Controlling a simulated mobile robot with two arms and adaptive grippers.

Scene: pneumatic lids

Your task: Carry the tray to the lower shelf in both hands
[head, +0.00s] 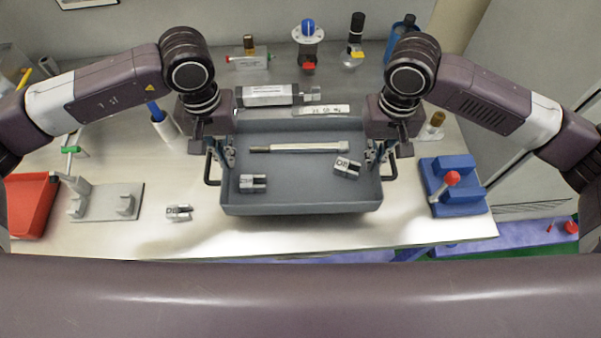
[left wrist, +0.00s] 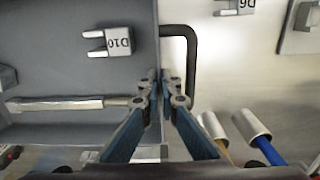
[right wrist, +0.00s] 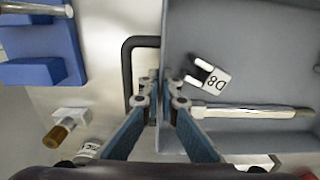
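The dark grey tray (head: 300,208) is in the middle of the head view, level, with a black handle at each side. In it lie a pale metal rod (head: 298,147), a block marked D10 (head: 252,183) and a block marked D8 (head: 346,167). My left gripper (head: 219,160) is at the tray's left side wall; in the left wrist view its fingers (left wrist: 164,76) close on the wall beside the handle. My right gripper (head: 382,158) is likewise closed on the right wall, seen in the right wrist view (right wrist: 160,78). Whether the tray touches the bench is unclear.
On the bench (head: 160,235), a grey bracket plate (head: 105,202), a loose block (head: 179,212) and a red bin (head: 28,205) are left; a blue fixture (head: 450,185) is right. A cylinder (head: 270,95) and valves are behind. A purple surface (head: 500,240) lies lower right.

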